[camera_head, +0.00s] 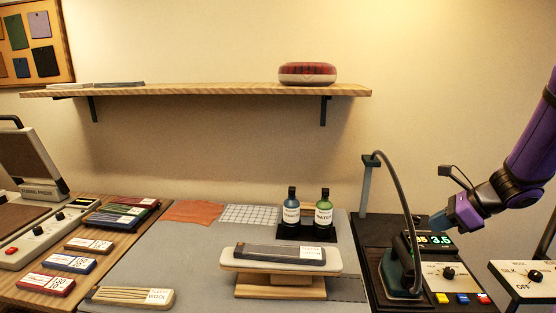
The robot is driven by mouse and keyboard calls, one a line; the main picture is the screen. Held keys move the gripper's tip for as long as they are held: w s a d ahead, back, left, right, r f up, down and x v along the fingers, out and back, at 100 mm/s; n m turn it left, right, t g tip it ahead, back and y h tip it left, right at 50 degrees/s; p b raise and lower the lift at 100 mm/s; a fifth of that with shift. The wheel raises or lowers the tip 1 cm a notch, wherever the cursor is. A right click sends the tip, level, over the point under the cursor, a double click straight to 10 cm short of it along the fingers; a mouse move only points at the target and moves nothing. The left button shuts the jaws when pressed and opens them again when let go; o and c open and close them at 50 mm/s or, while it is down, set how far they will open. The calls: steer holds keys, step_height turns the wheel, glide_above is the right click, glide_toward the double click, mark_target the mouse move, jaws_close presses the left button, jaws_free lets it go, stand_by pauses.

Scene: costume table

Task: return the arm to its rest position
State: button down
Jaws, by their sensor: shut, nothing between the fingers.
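My purple arm comes in from the right edge, with my gripper (444,219) at its lower end. The gripper is shut and empty, its fingers pointing down to the left. It is in front of, or just above, the lit display (441,240) of a control unit at the right, and covers part of it. I cannot tell how large the gap is. The arm's upper part runs out of the frame.
A steam iron (400,268) stands left of the gripper, its hose rising to a post (367,185). A dial panel (525,281) is at lower right. Two bottles (291,210) (324,211) and a small sleeve board (280,262) stand mid-table. A shelf (200,92) spans the wall.

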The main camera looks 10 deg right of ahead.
steer(key=s+a+r+n+g+h, duration=0.25)
steer(key=s+a+r+n, duration=0.55)
steer(key=a+r+n, duration=0.4)
steer(key=s+a+r+n+t+h, duration=0.1)
steer(key=s+a+r+n, duration=0.1)
steer(key=s+n, duration=0.4)
steer(key=s+a+r+n+h, duration=0.2)
steer(key=s+r+n, duration=0.1)
steer(key=s+n, duration=0.3)
steer(key=shift+r+n+t, duration=0.15)
steer(key=shift+n+t, duration=0.2)
steer(key=shift+n, duration=0.65)
steer(key=shift+h, duration=0.25)
